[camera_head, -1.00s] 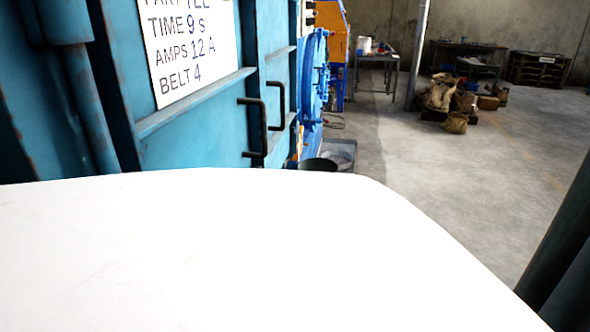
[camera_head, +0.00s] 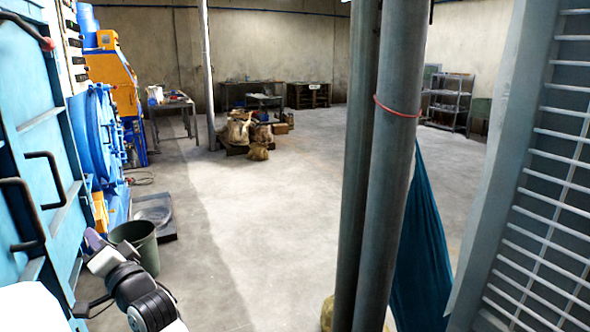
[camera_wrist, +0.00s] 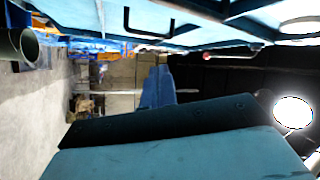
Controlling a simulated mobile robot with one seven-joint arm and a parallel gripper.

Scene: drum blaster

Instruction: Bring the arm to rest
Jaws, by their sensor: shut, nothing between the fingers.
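Part of my arm shows at the lower left of the head view, as white links and black ribbed joints folded close to the blue machine (camera_head: 50,150). It is near the machine's black door handles (camera_head: 22,212) and a dark bin (camera_head: 136,238); I cannot tell if it touches them. I cannot make out my gripper's fingers in either view. In the wrist view, which is turned sideways, the bin (camera_wrist: 16,46) is at upper left. A black handle (camera_wrist: 148,24) is at the top, and a dark slab with a teal face (camera_wrist: 180,155) fills the bottom.
Grey posts (camera_head: 375,150) stand close at the middle right, with a teal curtain (camera_head: 422,240) behind. A barred panel (camera_head: 545,170) is at the far right. Open concrete floor (camera_head: 250,220) lies in the middle. Sacks (camera_head: 240,130) and tables are farther back.

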